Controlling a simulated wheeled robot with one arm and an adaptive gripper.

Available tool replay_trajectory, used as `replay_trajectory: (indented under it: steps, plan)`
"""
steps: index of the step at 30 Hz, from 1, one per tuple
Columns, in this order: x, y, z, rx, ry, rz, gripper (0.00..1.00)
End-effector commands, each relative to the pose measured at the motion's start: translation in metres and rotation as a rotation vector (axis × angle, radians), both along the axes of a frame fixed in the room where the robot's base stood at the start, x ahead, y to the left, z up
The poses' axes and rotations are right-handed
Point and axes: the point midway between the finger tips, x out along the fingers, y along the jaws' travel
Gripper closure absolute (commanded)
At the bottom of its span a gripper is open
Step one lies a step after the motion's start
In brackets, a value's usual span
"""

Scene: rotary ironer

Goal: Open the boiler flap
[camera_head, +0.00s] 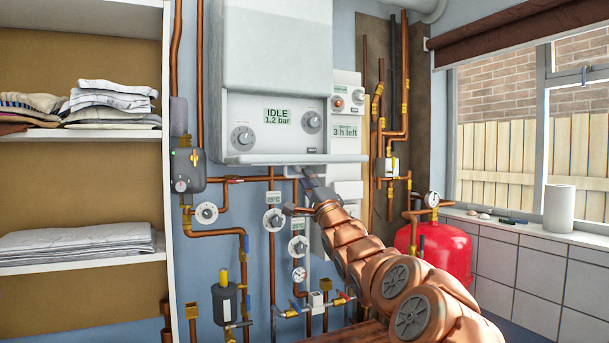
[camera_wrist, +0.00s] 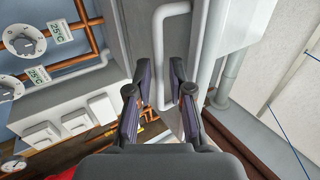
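The white boiler (camera_head: 278,50) hangs on the wall in the head view. Its control panel shows a display reading "IDLE 1.2 bar" between two round knobs. A pale flap-like ledge (camera_head: 280,158) juts out below the panel; I cannot tell for certain whether this is the flap. My gripper (camera_head: 309,178) is just under the ledge's right part. In the wrist view, my gripper (camera_wrist: 157,66) is open, and a bent white bar like a handle (camera_wrist: 160,60) passes between its fingers. I cannot tell whether either finger touches the bar.
Copper pipes (camera_head: 271,250) with gauges and valves run below the boiler. A white unit reading "3 h left" (camera_head: 346,130) stands to its right, behind it. A red tank (camera_head: 440,252) is at the right, by the window. Shelves (camera_head: 80,262) with folded cloth are at the left.

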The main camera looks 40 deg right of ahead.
Motion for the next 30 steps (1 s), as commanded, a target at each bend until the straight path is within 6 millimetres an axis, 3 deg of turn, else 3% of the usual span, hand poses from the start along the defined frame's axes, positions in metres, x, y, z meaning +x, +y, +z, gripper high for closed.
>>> replay_trajectory:
  steps: [6,18,24,30]
  plan:
    - [0.014,-0.005,0.007,0.0,0.002,-0.001,0.79]
    - [0.017,-0.005,0.009,0.001,0.001,0.001,0.79]
    - [0.017,-0.005,0.009,0.001,0.001,0.001,1.0]
    - [0.017,-0.005,0.009,0.001,0.001,0.001,1.0]
